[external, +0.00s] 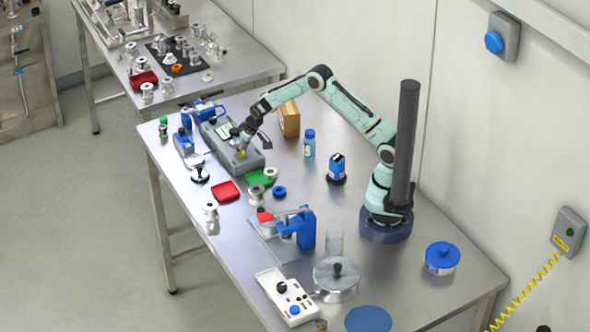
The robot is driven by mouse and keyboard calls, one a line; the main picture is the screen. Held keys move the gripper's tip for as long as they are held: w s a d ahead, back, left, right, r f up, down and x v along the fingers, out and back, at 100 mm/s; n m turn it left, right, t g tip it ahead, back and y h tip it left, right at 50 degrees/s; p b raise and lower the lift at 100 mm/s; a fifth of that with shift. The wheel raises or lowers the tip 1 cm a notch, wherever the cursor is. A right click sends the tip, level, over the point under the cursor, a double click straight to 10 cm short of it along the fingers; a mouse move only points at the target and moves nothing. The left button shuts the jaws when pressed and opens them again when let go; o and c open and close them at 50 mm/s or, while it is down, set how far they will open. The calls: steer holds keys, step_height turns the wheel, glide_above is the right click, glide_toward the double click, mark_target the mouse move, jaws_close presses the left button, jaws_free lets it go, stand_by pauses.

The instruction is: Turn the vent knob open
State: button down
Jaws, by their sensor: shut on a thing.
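A grey instrument box (250,162) with a small lit display (223,129) sits on the far left part of the steel table. My gripper (240,150) reaches down onto the top of this box and is shut on a small knob there. The fingers hide most of the knob, so how far it is turned cannot be told. A small yellow part (240,155) shows at the fingertips. A blue part shows on the box beside the gripper.
A wooden block (289,119), blue-capped bottle (309,145) and blue device (337,168) stand right of the box. A green dish (260,178), red tray (225,191) and metal fittings lie in front. A blue clamp stand (304,229) stands nearer.

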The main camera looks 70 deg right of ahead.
steer(key=m+h, duration=0.1)
steer(key=m, duration=0.1)
steer(key=m+g+h, duration=0.1)
steer(key=m, duration=0.2)
steer(key=shift+w+a+m, duration=0.1)
steer(key=shift+a+m, duration=0.1)
steer(key=shift+m, duration=0.1)
steer(key=m, duration=0.2)
steer(key=m+g, duration=0.1)
steer(key=m, duration=0.1)
steer(key=shift+w+a+f+m+g+h, duration=0.1)
steer(key=shift+m+g+h, duration=0.2)
steer(key=shift+h, duration=0.1)
steer(key=m+g, duration=0.1)
steer(key=m, duration=0.1)
steer(key=m+g, duration=0.1)
steer(key=m, duration=0.2)
steer(key=shift+w+h, duration=0.15)
steer(key=shift+h, duration=0.15)
steer(key=shift+m+g, duration=0.8)
steer(key=shift+m, duration=1.4)
steer(key=c, duration=0.8)
jaws_free()
